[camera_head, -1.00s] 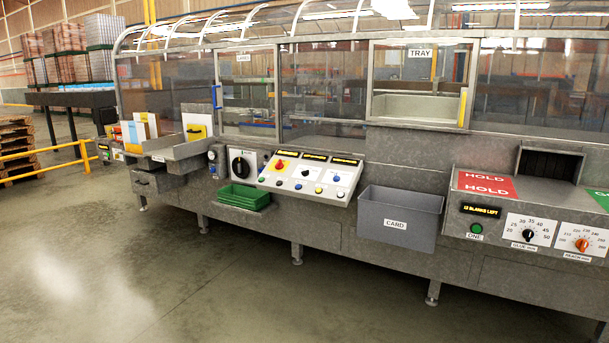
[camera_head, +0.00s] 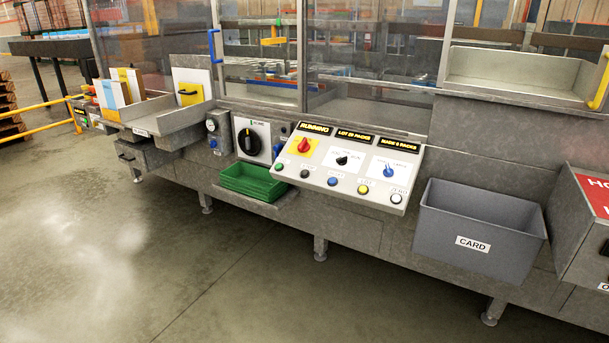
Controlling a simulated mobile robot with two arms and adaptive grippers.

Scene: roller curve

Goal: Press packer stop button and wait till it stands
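The packer's sloped control panel (camera_head: 345,168) is near the middle of the head view. Its left display (camera_head: 314,129) reads RUNNING; the others read LOT 20 PACKS and what looks like MADE 5 PACKS. A red knob or button (camera_head: 304,146) sits on a yellow plate at the panel's upper left. A black knob (camera_head: 342,160) and a blue knob (camera_head: 389,171) are to its right. Along the lower edge are a green button (camera_head: 279,166), a dark red or black one, a blue one, a yellow one and a white one. Neither of my grippers is in view.
A green tray (camera_head: 252,182) is left of the panel, below a large black dial (camera_head: 249,141). A grey CARD bin (camera_head: 480,229) hangs to the right. A slotted holder with cards (camera_head: 130,88) stands at the left. Open floor (camera_head: 110,250) lies in front.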

